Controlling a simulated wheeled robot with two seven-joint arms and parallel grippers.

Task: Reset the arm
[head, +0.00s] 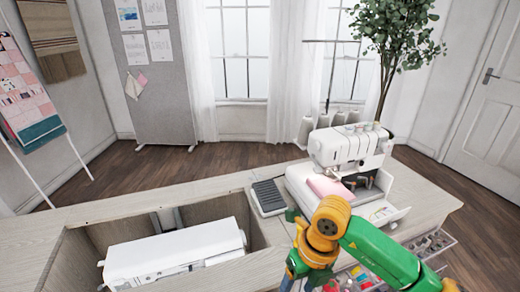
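My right arm (375,243), green and yellow, comes in from the lower right. It bends at a yellow joint in front of the white serger and runs down to the bottom edge of the picture. My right gripper is not visible; the arm's lower part leaves the frame. My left arm and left gripper are not in view.
The serger (345,148) stands on the cabinet top (215,190), with pink fabric (328,187) on it. A dark pedal-like pad (268,196) lies to its left. A white machine (175,255) sits in the cabinet recess. An open drawer (437,240) of small items is beside my arm.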

